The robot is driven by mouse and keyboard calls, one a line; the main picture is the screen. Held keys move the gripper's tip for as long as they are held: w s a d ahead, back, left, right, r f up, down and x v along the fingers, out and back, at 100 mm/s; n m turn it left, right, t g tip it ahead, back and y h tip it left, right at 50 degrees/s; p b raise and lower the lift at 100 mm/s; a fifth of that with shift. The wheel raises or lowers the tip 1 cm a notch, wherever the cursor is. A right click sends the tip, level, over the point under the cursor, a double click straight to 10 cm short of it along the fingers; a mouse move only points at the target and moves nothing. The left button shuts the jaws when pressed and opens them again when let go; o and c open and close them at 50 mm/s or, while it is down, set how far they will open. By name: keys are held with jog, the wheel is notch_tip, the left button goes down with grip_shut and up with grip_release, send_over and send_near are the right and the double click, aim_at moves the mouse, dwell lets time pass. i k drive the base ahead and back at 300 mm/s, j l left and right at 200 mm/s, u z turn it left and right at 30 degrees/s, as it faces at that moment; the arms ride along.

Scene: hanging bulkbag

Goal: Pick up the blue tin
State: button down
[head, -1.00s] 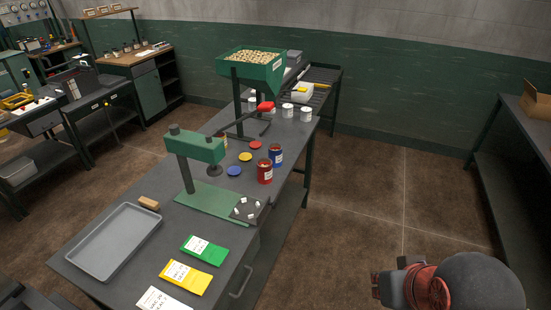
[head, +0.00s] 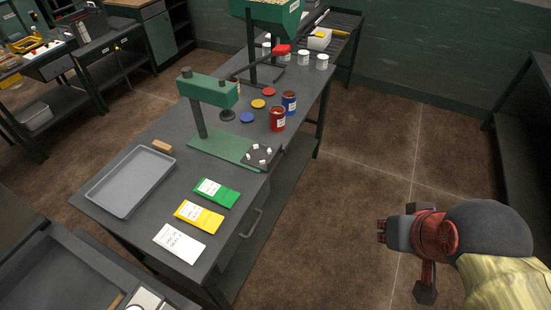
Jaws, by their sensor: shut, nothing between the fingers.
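The blue tin (head: 289,103) stands upright on the long grey workbench, with a pale label on its side. A red tin (head: 277,119) stands close in front of it and hides a little of its lower left. My gripper (head: 382,231) is at the lower right, over the open floor and well apart from the bench and the blue tin. Its fingers point left and are shut with nothing in them.
Blue, yellow and red lids (head: 258,104) lie left of the tins. A green press (head: 210,92) stands beside them. The workbench (head: 140,226) also holds a grey tray (head: 131,181), packets (head: 199,216) and white tins (head: 305,57). Floor right of the bench is clear.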

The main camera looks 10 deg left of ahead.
aim_at(288, 96)
jog(key=i+j+z, duration=0.15)
jog(key=i, duration=0.3)
jog(key=i+j+z, duration=0.2)
jog(key=i, duration=0.3)
jog(key=i+j+z, duration=0.15)
jog(key=i, duration=0.3)
jog(key=j, duration=0.1)
